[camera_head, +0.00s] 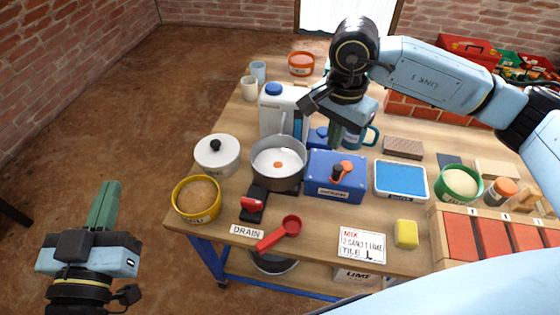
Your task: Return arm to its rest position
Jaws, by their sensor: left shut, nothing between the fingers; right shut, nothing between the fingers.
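My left gripper (103,206) is at the lower left, over the bare floor and left of the table. Its greenish fingers are together and hold nothing. My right arm reaches in from the right side. Its gripper (335,133) hangs fingers down over the middle of the table, behind the blue box (330,188) and beside the blue mug (360,137). The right fingers are shut and empty, with their tips partly hidden. I cannot tell whether they touch anything.
The wooden table (312,222) is crowded. It holds a grey pot (264,179), a white lidded pot (217,155), a yellow bowl (178,203), a white jug (272,117), a red scoop (282,232) and a blue tray (401,180). The floor (130,110) at left is clear.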

